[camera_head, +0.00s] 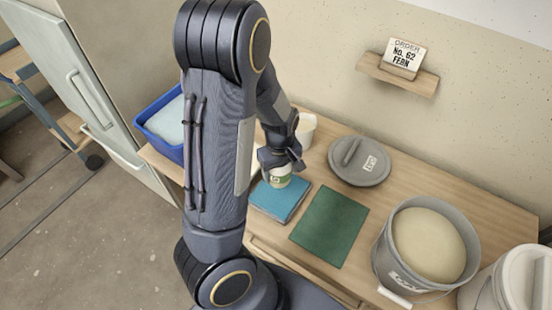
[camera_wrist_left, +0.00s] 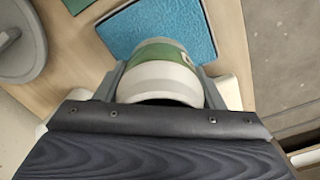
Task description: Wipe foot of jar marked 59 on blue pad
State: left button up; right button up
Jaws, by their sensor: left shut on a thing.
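My left gripper (camera_head: 281,163) points down at the blue pad (camera_head: 276,208) and is shut on a small white jar with a green band (camera_head: 279,182). In the left wrist view the jar (camera_wrist_left: 160,84) sits between the two fingers, with the blue pad (camera_wrist_left: 196,32) just beyond it. The jar is at the back part of the pad. I cannot tell whether its foot touches the pad. No number on the jar can be read. My right gripper is not in view.
A green mat (camera_head: 329,226) lies right of the pad. A grey lid (camera_head: 359,162) and a bucket of cream glaze (camera_head: 426,245) stand farther right. Another bucket (camera_head: 520,280) is at the right edge. A blue bin (camera_head: 161,126) is at left. A card (camera_head: 404,55) reads "ORDER No. 62 FERN".

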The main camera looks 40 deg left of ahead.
pick_arm(q)
jog(key=shift+f, duration=0.2)
jog(key=shift+d+f+b, duration=0.15)
jog(key=shift+f+b, duration=0.15)
jog(key=shift+b, duration=0.15)
notch_tip(320, 180, down, 4)
jog(key=b, duration=0.3)
jog(key=shift+r+b, duration=0.1)
jog(key=shift+b, duration=0.25)
jog(key=shift+f+b, duration=0.45)
jog(key=shift+f, duration=0.1)
jog(key=shift+w, duration=0.1)
